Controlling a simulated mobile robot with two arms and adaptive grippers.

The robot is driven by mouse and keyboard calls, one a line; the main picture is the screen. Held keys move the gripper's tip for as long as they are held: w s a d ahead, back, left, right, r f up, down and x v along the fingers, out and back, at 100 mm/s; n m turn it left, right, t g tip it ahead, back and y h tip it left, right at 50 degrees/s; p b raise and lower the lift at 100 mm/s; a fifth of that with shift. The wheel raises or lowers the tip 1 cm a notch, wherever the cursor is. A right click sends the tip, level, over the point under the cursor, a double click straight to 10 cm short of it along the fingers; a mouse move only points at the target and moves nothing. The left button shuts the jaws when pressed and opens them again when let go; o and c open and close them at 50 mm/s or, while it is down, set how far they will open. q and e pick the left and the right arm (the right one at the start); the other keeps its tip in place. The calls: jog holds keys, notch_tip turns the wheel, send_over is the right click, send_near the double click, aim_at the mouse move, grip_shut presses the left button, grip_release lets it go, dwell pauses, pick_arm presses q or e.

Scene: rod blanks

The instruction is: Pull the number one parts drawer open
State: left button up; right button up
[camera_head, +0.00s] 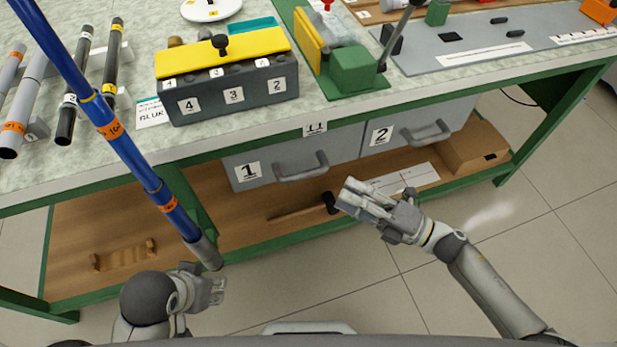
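The number one drawer (245,176) is a grey front under the bench top, with a white "1" label. It looks closed. Its grey bar handle (301,172) is free, with no gripper touching it. My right gripper (350,195) is to the right of and below that handle, apart from it, in front of the lower shelf. Its fingers point left, and I cannot tell how far apart they are. My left gripper (216,291) is low at the bottom left, well away from the drawer, beside the lower end of a blue rod. Its fingers are too small to judge.
The number two drawer (381,136) is beside it on the right. A long blue rod (110,125) slants down across the left of the view. The bench top (40,178) overhangs the drawers. A hammer (329,202) and papers lie on the wooden lower shelf (235,232).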

aim_at(306, 173)
jog(key=x, duration=1.1)
jog(key=shift+s+r, duration=0.15)
jog(key=shift+s, duration=0.05)
grip_shut()
